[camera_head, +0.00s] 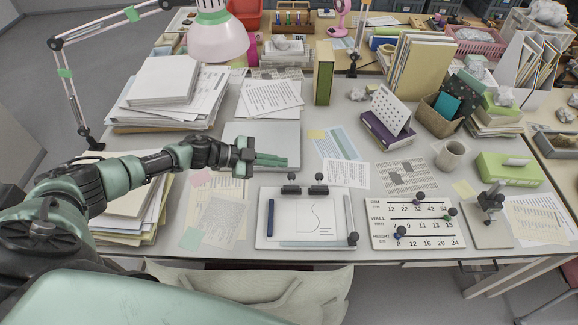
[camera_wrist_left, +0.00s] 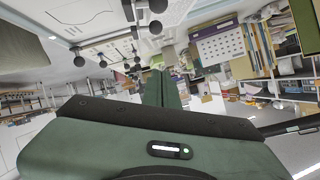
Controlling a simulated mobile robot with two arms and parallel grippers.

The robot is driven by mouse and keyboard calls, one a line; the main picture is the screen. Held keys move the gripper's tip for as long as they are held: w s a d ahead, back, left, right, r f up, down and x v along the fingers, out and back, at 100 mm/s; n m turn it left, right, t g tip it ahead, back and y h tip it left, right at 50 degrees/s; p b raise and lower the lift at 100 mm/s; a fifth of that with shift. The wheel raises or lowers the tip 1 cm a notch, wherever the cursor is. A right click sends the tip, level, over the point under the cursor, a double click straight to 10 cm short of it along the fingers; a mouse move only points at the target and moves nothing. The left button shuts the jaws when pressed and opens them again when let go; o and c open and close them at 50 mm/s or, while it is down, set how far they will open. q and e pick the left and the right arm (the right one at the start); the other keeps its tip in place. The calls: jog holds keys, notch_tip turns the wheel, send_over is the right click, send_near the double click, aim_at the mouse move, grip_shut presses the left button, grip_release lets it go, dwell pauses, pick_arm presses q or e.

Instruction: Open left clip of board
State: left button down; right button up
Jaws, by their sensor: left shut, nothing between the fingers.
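The board (camera_head: 262,232) lies flat near the front edge of the desk, with a white drawing sheet on it. Its left clip (camera_head: 291,186) is dark with a round black knob, on the board's far edge. The right clip (camera_head: 319,184) stands beside it. My right gripper is not in view.
A flat grey slab (camera_head: 262,134) is behind my left gripper. A mug (camera_head: 451,155) and a green box (camera_head: 510,170) stand at right.

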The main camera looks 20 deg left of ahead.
pick_arm(q)
jog(key=w+b+v, duration=0.1)
jog(key=v, duration=0.5)
jog(key=shift+a+b, duration=0.3)
jog(key=shift+a, duration=0.25)
jog(key=shift+s+a+r, duration=0.1)
jog(key=shift+s+r, duration=0.05)
